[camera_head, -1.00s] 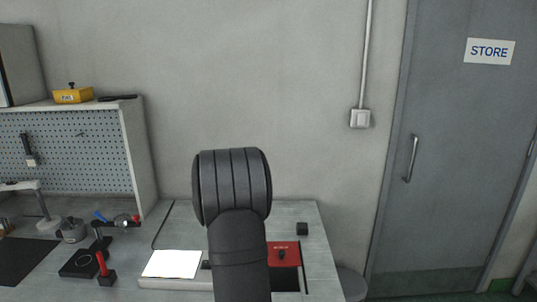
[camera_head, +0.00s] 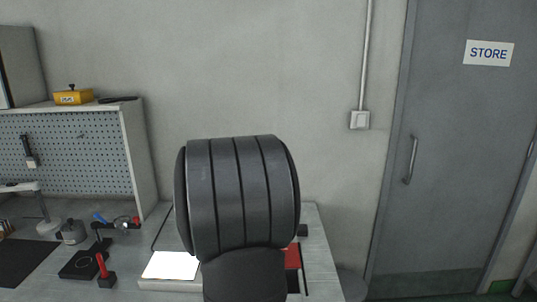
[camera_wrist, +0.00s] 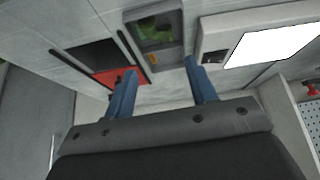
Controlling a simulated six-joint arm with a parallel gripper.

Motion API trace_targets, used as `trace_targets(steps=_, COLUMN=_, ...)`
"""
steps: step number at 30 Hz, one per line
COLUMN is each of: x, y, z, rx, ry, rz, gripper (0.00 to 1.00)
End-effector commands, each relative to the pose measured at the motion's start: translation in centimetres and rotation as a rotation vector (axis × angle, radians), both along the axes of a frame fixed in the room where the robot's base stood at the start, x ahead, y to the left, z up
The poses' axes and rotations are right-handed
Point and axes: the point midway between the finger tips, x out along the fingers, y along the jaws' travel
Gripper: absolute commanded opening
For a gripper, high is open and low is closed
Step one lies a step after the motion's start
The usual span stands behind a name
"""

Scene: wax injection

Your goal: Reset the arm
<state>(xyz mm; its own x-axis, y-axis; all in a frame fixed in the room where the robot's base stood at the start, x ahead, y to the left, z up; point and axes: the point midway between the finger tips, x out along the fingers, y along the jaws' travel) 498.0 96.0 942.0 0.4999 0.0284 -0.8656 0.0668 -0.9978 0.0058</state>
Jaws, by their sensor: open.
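My gripper (camera_wrist: 160,88) shows in the wrist view with its two blue fingers spread apart and nothing between them. It is open and empty. In the head view my dark ribbed arm stands in front of the bench, and my gripper is hidden behind it. In the wrist view the bench surface (camera_wrist: 60,25) appears at the top, apart from the fingers. A red block (camera_wrist: 108,76) shows beyond the left finger. A grey tray with a green item inside (camera_wrist: 155,32) lies beyond the gap between the fingers.
A bright white panel (camera_head: 171,265) lies on the bench left of my arm. Red-handled tools (camera_head: 103,270) and a pegboard (camera_head: 75,150) stand further left. A red part (camera_head: 293,258) is partly covered by my arm. A grey door (camera_head: 440,200) is at the right.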

Motion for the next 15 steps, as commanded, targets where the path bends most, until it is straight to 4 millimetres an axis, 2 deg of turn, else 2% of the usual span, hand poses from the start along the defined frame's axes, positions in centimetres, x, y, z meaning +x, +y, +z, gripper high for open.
trace_targets(steps=3, x=0.8, y=0.0, z=-1.7, rx=-0.001, ry=0.006, rz=0.001, gripper=0.52)
trace_targets(steps=15, x=3.6, y=0.2, z=-6.3, rx=-0.001, ry=0.003, rz=0.001, gripper=0.52)
